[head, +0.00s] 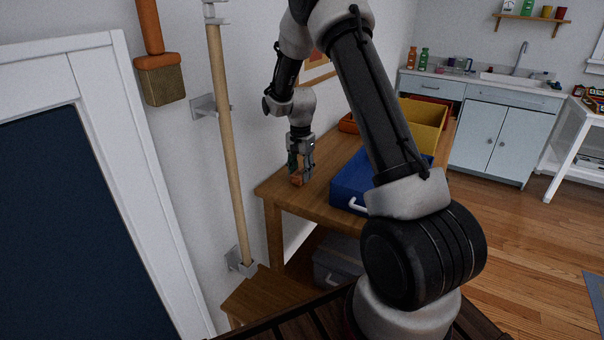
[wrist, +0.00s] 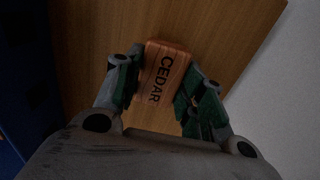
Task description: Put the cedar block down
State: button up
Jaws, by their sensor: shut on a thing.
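The cedar block (wrist: 162,75) is a small reddish-brown wooden block with the word CEDAR in dark letters. In the wrist view it sits between the two green-padded fingers of my gripper (wrist: 160,92), which is shut on it. In the head view my gripper (head: 301,172) points down at the near left end of the wooden table (head: 283,190), with the block (head: 297,180) at its fingertips. The block is at or just above the tabletop; I cannot tell whether it touches.
A blue box (head: 350,182) with a white handle stands right of my gripper on the table. A yellow bin (head: 425,113) is farther back. The white wall (head: 185,150) and a wooden pole (head: 228,150) are on the left. Bare tabletop surrounds the block.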

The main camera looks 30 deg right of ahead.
jog(key=shift+f, duration=0.5)
jog(key=shift+f, duration=0.15)
jog(key=o, duration=0.9)
jog(key=shift+o, duration=0.2)
